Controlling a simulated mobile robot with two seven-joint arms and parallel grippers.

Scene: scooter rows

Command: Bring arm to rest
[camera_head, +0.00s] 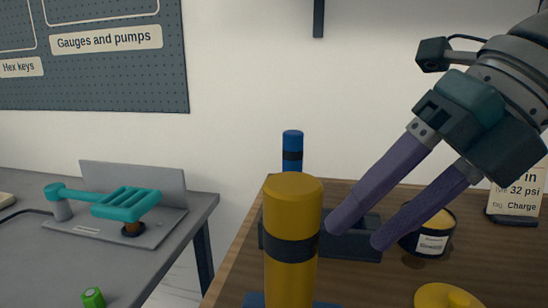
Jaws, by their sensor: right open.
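My right gripper (360,232) reaches in from the upper right, with its two purple fingers pointing down and to the left. The fingers are spread apart and I see nothing between them. The fingertips hang in front of a dark box (352,247) on the wooden table, just right of a yellow cylinder with a black band (292,215). I cannot tell whether a fingertip touches the box. My left gripper is not in view.
A blue cylinder (292,146) stands behind the yellow one. An open tin (431,243), a yellow round piece (446,296) and a sign card (515,195) are at the right. A grey table (185,240) at left bears a teal part (125,203) and a green piece (93,298).

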